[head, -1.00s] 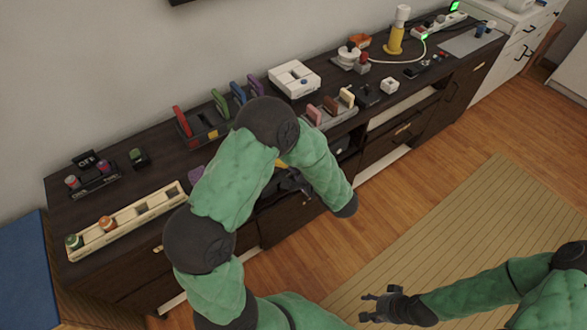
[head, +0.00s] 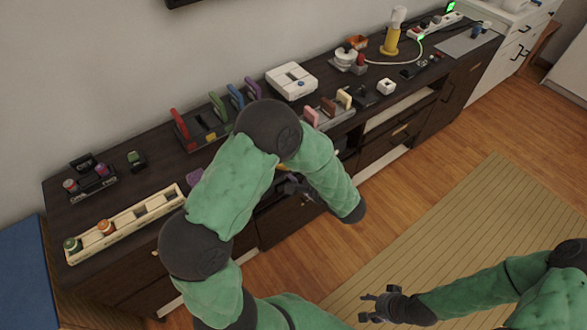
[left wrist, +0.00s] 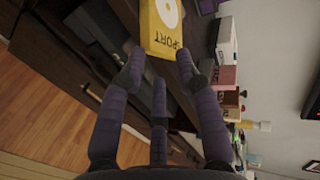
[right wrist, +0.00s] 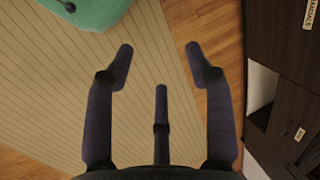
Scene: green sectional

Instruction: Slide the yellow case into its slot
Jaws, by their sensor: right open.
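The yellow case (left wrist: 161,28), with a white disc and the word SPORT on it, is at the fingertips of my left gripper (left wrist: 160,66) in the left wrist view. The fingers close on its two side edges. In the head view only a bit of yellow (head: 281,166) shows behind my left arm, with the left gripper (head: 292,187) at the cabinet's front. A dark rack (head: 196,142) on the cabinet holds upright red, green, blue and purple cases and has a small yellow mark; my arm hides part of it. My right gripper (head: 376,304) is open and empty above the mat.
A cream tray (head: 125,222) with several compartments is left of my arm on the dark cabinet. A grey holder (head: 336,117) with pink, brown and cream pieces and a white box (head: 292,80) stand right of the rack. The striped mat (head: 440,230) is clear.

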